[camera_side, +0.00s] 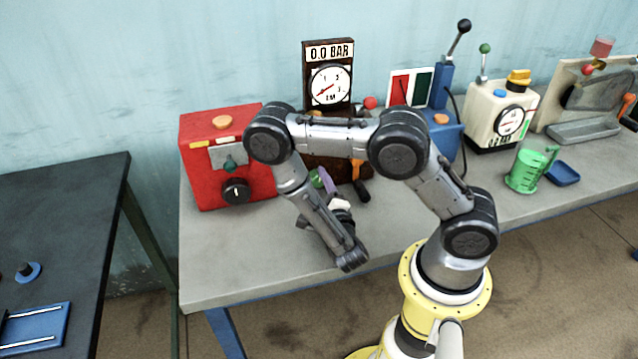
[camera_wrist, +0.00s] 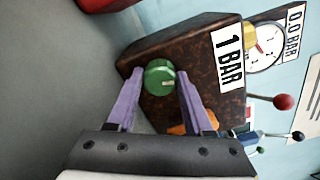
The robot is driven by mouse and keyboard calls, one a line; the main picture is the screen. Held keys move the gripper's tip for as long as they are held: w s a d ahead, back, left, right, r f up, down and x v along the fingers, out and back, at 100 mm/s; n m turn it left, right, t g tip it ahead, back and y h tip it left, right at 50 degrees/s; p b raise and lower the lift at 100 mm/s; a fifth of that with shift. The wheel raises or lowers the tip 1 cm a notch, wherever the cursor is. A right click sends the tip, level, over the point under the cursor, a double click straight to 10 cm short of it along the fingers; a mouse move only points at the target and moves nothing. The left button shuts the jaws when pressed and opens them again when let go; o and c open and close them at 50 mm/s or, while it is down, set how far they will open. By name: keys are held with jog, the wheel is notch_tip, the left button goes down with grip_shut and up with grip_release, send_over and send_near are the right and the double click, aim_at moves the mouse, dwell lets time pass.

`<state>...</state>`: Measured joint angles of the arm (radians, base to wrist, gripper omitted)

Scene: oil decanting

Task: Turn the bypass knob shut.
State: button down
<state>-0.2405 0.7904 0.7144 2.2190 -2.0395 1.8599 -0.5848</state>
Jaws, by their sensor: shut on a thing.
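A round green knob (camera_wrist: 160,77) with a pale pointer mark sits on the front of a brown speckled box (camera_wrist: 205,80) labelled "1 BAR". I take it to be the bypass knob, though no label on it is readable. My gripper (camera_wrist: 158,84) has its purple fingers on either side of the knob and is shut on it. In the side view the knob (camera_side: 316,179) shows just left of a purple finger, and my arm hides much of the brown box (camera_side: 335,142).
A dial (camera_side: 331,84) under a "0.0 BAR" sign stands behind the brown box. A red box (camera_side: 215,185) with a black knob is to the left. An orange handle (camera_side: 361,188) is close on the right. The bench front (camera_side: 235,260) is clear at left.

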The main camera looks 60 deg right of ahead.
jog(key=shift+n, duration=1.5)
jog(key=shift+c, duration=1.5)
grip_release()
jog(key=shift+s+a, duration=0.4)
jog(key=shift+a, duration=0.15)
jog(key=shift+v, duration=6.25)
jog(key=shift+s, duration=0.1)
